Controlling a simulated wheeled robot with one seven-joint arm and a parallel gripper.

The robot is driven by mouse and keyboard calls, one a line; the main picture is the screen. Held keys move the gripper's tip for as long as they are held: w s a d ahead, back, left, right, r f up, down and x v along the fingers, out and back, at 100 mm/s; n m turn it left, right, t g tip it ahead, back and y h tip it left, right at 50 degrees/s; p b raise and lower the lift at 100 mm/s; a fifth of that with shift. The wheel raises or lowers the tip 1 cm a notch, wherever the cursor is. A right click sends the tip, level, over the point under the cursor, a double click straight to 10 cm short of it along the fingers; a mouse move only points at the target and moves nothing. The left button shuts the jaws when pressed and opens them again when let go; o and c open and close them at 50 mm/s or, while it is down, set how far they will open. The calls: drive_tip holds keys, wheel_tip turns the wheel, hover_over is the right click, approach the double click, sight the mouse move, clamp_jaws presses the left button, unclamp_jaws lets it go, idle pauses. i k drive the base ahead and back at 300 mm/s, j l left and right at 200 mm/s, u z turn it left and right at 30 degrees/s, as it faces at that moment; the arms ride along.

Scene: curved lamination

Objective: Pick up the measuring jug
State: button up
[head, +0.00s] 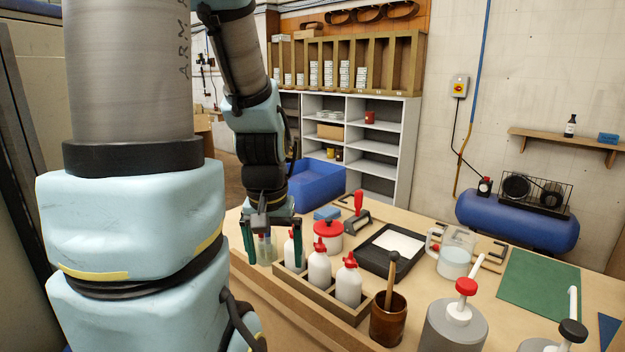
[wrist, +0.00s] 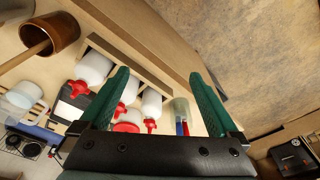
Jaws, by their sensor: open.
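The measuring jug (head: 453,262) is clear, with a pale filling and a handle on its left side. It stands upright on the workbench (head: 415,318), right of the black tray. What looks like the same jug shows at the left edge of the wrist view (wrist: 24,95). My gripper (head: 271,238) is open and empty, fingers pointing down over the bench's left end, well to the left of the jug. In the wrist view both green fingers (wrist: 158,78) are spread apart with nothing held between them.
Between gripper and jug stand a wooden rack (head: 322,298) of white bottles with red caps, a red-lidded tub (head: 328,240) and a black tray (head: 377,262). A brown pot (head: 388,325) with a wooden-handled tool and a grey pump can (head: 452,330) stand in front. A green mat (head: 545,285) lies right.

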sight(458, 245)
drive_tip(key=k+l+u, duration=0.3)
drive_tip(key=l, duration=0.25)
drive_tip(key=k+l+u, duration=0.3)
drive_tip(key=k+u, duration=0.15)
drive_tip(key=l+z, duration=0.15)
drive_tip(key=i+l, duration=0.05)
